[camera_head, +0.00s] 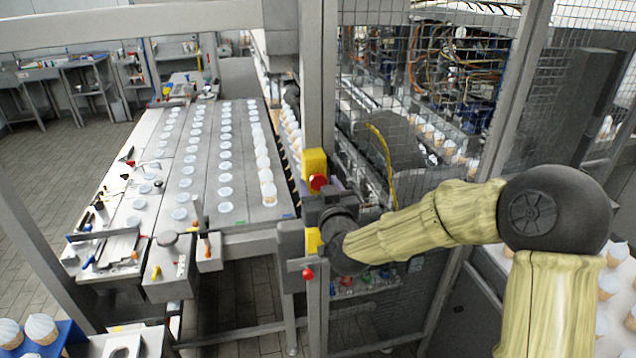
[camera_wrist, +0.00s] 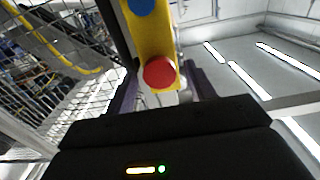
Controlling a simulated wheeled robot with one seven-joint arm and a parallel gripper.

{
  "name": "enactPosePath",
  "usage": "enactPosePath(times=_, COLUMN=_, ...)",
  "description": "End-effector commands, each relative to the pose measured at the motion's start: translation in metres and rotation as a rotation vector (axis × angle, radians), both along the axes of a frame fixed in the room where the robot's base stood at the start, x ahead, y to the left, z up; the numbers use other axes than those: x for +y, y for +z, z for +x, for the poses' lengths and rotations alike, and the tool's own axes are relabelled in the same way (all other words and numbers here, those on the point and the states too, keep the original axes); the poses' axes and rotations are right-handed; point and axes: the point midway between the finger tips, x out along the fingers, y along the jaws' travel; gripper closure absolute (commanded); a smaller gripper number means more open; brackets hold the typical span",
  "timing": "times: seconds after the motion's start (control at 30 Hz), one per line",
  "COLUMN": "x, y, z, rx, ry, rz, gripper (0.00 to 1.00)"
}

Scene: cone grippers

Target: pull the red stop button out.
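The red stop button (camera_head: 317,182) sits on a yellow box (camera_head: 314,160) on the grey post in the head view. In the wrist view the red button (camera_wrist: 159,72) shows as a round cap on the yellow housing (camera_wrist: 153,35), with a blue round part (camera_wrist: 142,5) above it. My gripper (camera_head: 333,188) is right beside the button in the head view, its fingers partly hidden. In the wrist view my gripper (camera_wrist: 161,68) is open, with one purple finger on each side of the button. Whether the fingers touch it cannot be told.
A second yellow box (camera_head: 313,240) and a lower red button (camera_head: 307,273) are on the same post. Wire mesh fencing (camera_head: 440,70) stands behind and right of my arm. A conveyor table (camera_head: 235,150) with rows of cones lies to the left.

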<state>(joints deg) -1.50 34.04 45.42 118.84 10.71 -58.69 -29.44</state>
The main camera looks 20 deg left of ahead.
Motion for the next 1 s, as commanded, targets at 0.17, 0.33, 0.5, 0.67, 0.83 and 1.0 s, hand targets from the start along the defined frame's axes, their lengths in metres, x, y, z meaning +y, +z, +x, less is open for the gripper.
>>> enactPosePath(times=0.17, x=0.0, y=0.0, z=0.0, rx=0.0, ry=0.0, rz=0.0, gripper=0.45)
enactPosePath(times=0.33, x=-0.001, y=0.0, z=0.0, rx=0.0, ry=-0.001, rz=0.0, gripper=0.45)
enactPosePath(times=0.5, x=-0.002, y=0.0, z=-0.001, rx=0.0, ry=-0.001, rz=0.0, gripper=0.45)
enactPosePath(times=0.67, x=-0.006, y=-0.001, z=-0.009, rx=0.0, ry=-0.001, rz=0.0, gripper=0.45)
enactPosePath(times=0.83, x=-0.012, y=-0.001, z=-0.018, rx=-0.001, ry=-0.002, rz=-0.001, gripper=0.45)
enactPosePath(times=1.0, x=-0.018, y=-0.001, z=-0.027, rx=-0.001, ry=-0.002, rz=0.0, gripper=0.45)
